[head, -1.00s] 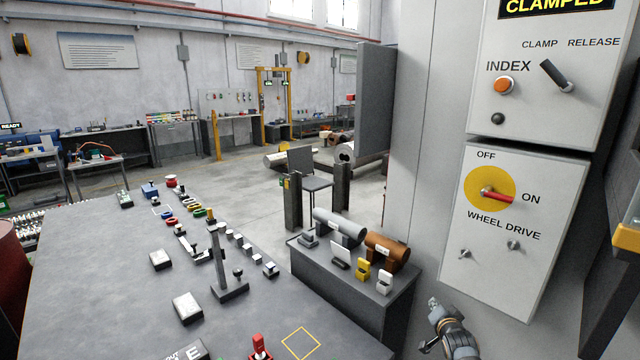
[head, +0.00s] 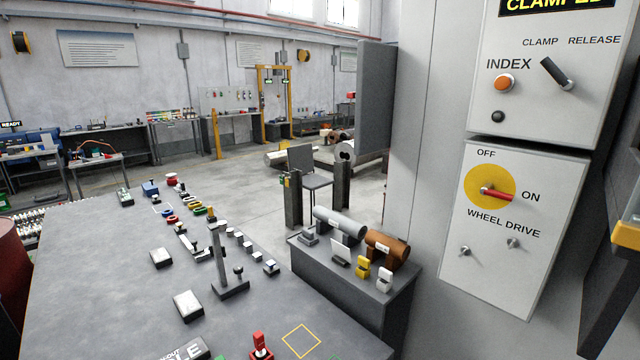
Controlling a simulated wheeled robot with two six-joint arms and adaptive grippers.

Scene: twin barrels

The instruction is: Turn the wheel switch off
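The wheel drive switch is a red handle (head: 497,193) on a yellow round plate (head: 477,180). It sits on the lower white panel (head: 545,270), labelled WHEEL DRIVE. The handle points right, toward the ON label; the OFF label is above the plate at upper left. Neither of my grippers shows in the head view now. Nothing touches or covers the switch.
Above is another panel with an orange INDEX button (head: 505,83) and a black clamp lever (head: 556,73). A dark side table (head: 350,275) with grey and brown cylinders stands left of the panels. A large grey table (head: 100,290) fills the lower left.

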